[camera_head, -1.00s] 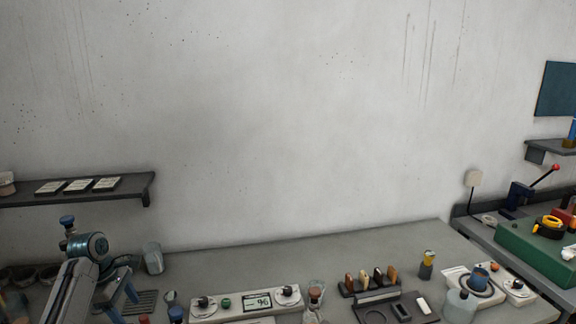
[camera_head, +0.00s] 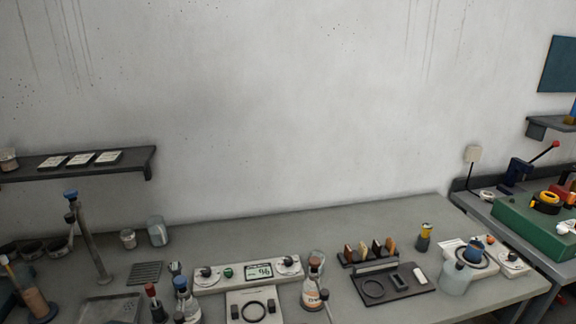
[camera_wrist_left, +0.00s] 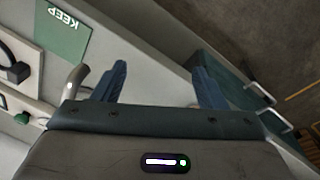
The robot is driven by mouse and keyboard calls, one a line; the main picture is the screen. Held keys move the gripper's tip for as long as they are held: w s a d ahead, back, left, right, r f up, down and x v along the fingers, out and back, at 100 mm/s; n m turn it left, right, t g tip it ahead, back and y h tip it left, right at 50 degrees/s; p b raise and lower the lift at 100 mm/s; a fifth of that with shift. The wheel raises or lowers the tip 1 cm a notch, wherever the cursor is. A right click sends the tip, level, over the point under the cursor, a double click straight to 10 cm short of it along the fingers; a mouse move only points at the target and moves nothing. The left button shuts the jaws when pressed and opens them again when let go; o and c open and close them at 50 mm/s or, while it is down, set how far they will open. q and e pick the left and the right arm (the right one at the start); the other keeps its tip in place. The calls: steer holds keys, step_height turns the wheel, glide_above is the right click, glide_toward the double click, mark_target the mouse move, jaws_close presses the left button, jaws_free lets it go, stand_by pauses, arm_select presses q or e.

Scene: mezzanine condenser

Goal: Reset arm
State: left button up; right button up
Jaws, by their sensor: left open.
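My left gripper (camera_wrist_left: 158,72) shows in the left wrist view, with its two blue fingers spread apart and nothing between them. Past the fingers are a pale grey surface and its edge. My left arm is not visible in the head view. My right arm and gripper are in neither current view.
The grey bench (camera_head: 330,215) carries a stand (camera_head: 88,240), a white control panel (camera_head: 225,279), an orange-labelled bottle (camera_head: 313,285) and a dark tray (camera_head: 392,285). A shelf (camera_head: 130,167) hangs at left. The bench's back strip is mostly clear.

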arm_select(q)
steer(key=s+d+r+m+t+y, duration=0.1)
steer(key=s+d+r+m, duration=0.3)
steer(key=s, duration=0.6)
steer(key=s+d+f+m+t, duration=0.1)
steer(key=s+m, duration=0.4)
steer(key=s, duration=0.6)
step_height(320, 180, down, 35)
steer(key=a+g+b, duration=0.1)
steer(key=a+b, duration=0.2)
steer(key=b, duration=0.5)
steer(key=s+f+b, duration=0.2)
steer(key=s+f, duration=0.4)
steer(key=f, duration=0.3)
steer(key=s+f+g+b, duration=0.1)
steer(key=s+f+b, duration=0.1)
steer(key=s+f, duration=0.4)
steer(key=s+a+f+b, duration=0.1)
steer(key=s+f, duration=0.5)
steer(key=f, duration=0.7)
steer(key=shift+s+f+b, duration=0.15)
steer(key=shift+f+b, duration=0.25)
steer(key=shift+b, duration=0.4)
arm_select(e)
step_height(320, 180, down, 14)
steer(key=shift+w+d+f, duration=0.15)
steer(key=shift+d+f, duration=0.1)
steer(key=shift+d, duration=0.1)
